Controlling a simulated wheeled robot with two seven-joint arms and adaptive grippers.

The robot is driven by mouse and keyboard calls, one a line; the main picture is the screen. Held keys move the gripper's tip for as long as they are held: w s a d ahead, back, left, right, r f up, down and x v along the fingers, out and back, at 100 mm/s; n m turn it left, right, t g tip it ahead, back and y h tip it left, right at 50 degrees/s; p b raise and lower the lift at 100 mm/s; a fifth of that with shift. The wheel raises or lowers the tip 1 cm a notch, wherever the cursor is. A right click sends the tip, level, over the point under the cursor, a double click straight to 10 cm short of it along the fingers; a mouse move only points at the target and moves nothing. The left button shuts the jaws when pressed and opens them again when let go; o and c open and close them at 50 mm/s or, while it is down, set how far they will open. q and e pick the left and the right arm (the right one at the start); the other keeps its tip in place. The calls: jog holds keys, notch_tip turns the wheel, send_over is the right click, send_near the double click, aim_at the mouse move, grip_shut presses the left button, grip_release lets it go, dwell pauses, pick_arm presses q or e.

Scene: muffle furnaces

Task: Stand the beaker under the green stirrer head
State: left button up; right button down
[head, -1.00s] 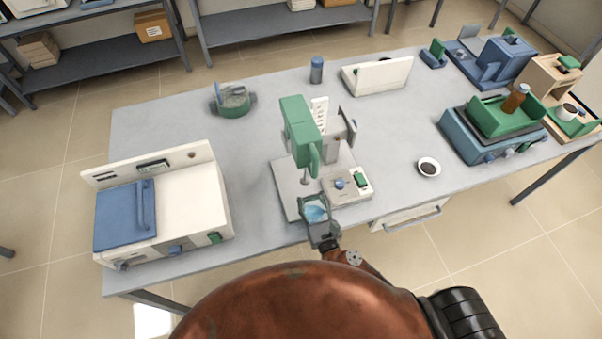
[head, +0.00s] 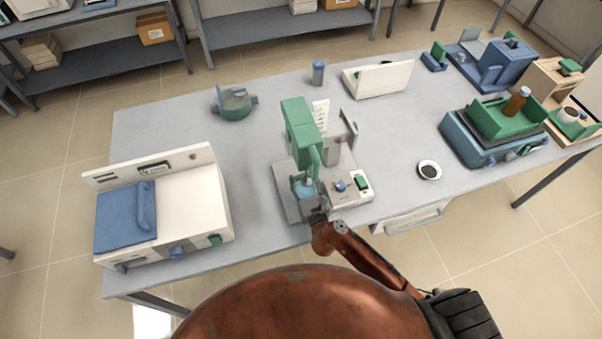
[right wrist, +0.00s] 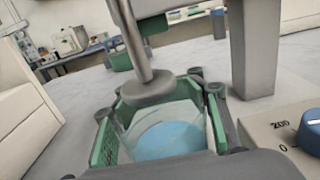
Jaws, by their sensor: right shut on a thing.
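The beaker (right wrist: 170,140) holds blue liquid and sits between the green-padded fingers of my right gripper in the right wrist view. In the head view the beaker (head: 305,187) is just below the green stirrer head (head: 298,128), over the stirrer's base plate (head: 284,188). My right gripper (head: 310,197) is shut on it. The stirrer's grey shaft with its rounded end (right wrist: 148,88) comes down at the beaker's mouth in the right wrist view. I cannot tell whether the beaker's bottom touches the plate. My left gripper is not in view.
The stirrer's control panel with a blue knob (head: 340,186) and its upright post (right wrist: 255,50) stand close on the right. A white furnace with a blue door (head: 125,215) is at the left. A small dark-filled dish (head: 429,170) stands to the right.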

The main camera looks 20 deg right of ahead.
aim_at(309, 195)
jog(key=shift+f, duration=0.1)
jog(key=c, duration=2)
grip_release()
jog(key=o, duration=0.9)
jog(key=shift+s, duration=0.1)
jog(key=s, duration=1.1)
jog(key=shift+s+d, duration=0.2)
jog(key=shift+s, duration=0.2)
